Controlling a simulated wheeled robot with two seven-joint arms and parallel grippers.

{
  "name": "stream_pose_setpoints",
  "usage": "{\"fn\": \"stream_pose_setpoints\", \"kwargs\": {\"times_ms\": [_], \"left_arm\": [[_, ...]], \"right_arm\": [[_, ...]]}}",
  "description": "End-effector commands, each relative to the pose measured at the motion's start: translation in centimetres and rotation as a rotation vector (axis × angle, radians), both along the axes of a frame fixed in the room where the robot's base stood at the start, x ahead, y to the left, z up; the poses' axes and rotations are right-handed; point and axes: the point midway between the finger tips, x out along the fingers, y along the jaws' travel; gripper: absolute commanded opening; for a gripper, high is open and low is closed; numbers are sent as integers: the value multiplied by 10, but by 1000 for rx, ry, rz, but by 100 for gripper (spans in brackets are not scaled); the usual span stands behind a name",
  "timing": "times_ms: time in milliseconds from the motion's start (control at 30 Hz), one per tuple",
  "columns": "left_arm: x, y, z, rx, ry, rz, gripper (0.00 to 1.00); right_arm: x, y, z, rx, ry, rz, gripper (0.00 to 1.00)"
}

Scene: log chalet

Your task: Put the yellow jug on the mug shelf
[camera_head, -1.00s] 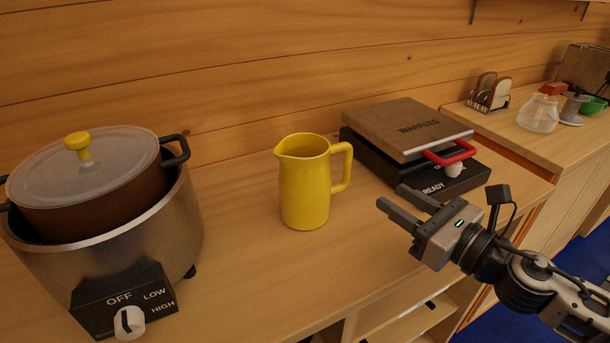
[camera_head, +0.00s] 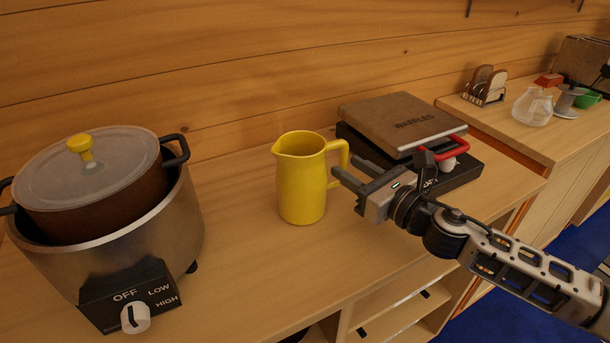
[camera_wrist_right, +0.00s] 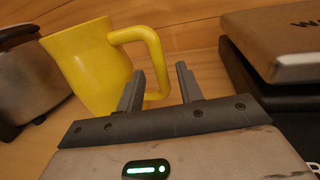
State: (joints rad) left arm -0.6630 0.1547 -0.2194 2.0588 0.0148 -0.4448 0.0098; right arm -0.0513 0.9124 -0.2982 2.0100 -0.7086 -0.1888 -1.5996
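The yellow jug (camera_head: 301,184) stands upright on the wooden counter, its spout to the left and its handle to the right. In the right wrist view the jug (camera_wrist_right: 88,66) is at the upper left, with its handle (camera_wrist_right: 150,48) just beyond the fingers. My right gripper (camera_head: 346,172) is open and empty beside the jug's handle side; in the right wrist view its two fingers (camera_wrist_right: 160,88) stand apart. I cannot tell whether a finger touches the handle. My left gripper is not in view. No mug shelf can be made out for certain.
A slow cooker (camera_head: 100,235) stands left of the jug. A waffle maker (camera_head: 400,124) with a red handle is behind and right of my right gripper. Open shelves (camera_head: 400,318) show below the counter. A toast rack (camera_head: 486,86) and glass carafe (camera_head: 533,107) stand farther right.

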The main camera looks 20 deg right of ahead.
Motion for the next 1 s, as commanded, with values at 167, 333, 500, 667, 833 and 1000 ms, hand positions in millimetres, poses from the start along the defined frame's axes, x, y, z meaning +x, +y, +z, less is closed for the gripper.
{"fn": "stream_pose_setpoints", "kwargs": {"times_ms": [167, 333, 500, 667, 833, 1000], "left_arm": [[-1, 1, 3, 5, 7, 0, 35], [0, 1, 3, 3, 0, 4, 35], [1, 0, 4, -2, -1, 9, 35], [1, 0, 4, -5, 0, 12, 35], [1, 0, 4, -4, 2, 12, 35], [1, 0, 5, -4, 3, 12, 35]], "right_arm": [[22, 6, 1, 1, -2, 0, 36], [28, 8, -1, -1, 0, 1, 36], [28, 8, -2, -1, 1, 1, 36], [27, 8, -1, -1, 0, 1, 0], [28, 8, 1, 2, -3, 1, 0], [28, 8, 4, 2, -5, 2, 0]]}}
